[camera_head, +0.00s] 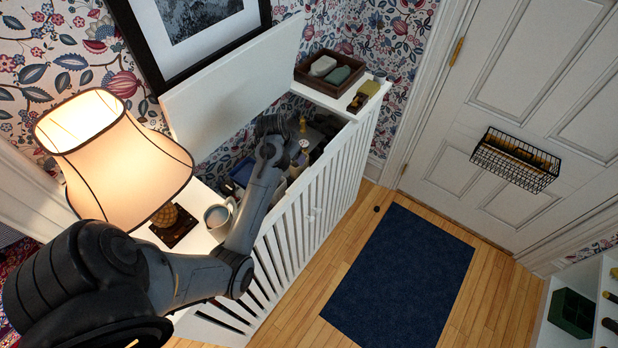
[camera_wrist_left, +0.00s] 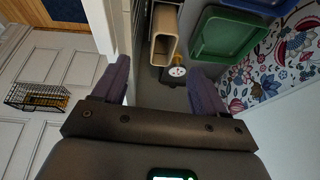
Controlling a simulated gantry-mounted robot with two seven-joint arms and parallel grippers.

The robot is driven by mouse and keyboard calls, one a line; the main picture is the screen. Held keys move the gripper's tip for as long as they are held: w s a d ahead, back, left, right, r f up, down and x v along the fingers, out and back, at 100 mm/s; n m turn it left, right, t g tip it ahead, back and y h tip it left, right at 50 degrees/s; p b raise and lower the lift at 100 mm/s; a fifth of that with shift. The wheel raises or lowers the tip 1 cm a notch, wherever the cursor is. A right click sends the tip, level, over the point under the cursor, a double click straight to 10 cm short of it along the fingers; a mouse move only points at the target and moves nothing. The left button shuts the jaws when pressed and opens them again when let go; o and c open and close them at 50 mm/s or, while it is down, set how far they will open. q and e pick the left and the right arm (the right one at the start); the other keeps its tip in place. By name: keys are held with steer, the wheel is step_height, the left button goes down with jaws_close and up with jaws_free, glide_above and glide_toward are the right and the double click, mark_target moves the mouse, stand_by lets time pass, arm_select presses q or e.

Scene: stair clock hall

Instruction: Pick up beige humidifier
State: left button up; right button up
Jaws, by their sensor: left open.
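No thing is clearly recognisable as the beige humidifier. In the left wrist view, a beige open-topped rectangular holder (camera_wrist_left: 164,34) and a small item with a round white top (camera_wrist_left: 176,72) stand inside the cabinet; I cannot tell whether either is it. In the head view, a small pale-topped item (camera_head: 303,144) shows beside my left wrist. My left gripper (camera_wrist_left: 157,88) is open, its two purple-grey fingers spread, with the round-topped item seen between and beyond them. In the head view my arm reaches down into the cabinet and hides part of its contents. My right gripper is not in view.
The white slatted cabinet (camera_head: 318,196) has its lid (camera_head: 235,85) raised. A lit lamp (camera_head: 118,150) and a mug (camera_head: 219,214) stand close to my arm. A brown tray (camera_head: 329,75) sits on the far end. Green and blue bins (camera_wrist_left: 226,45) crowd the inside.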

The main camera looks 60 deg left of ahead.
arm_select(q)
steer(key=a+f+b, duration=0.1)
steer(key=f, duration=0.1)
steer(key=b, duration=0.1)
glide_above(300, 170)
steer(key=a, duration=0.2)
step_height(300, 170, down, 4)
steer(key=shift+b+x, duration=0.75)
steer(key=shift+x, duration=1.95)
steer(key=shift+w+f, duration=0.1)
steer(key=shift+f, duration=0.3)
steer(key=shift+c, duration=0.4)
steer(key=c, duration=1.2)
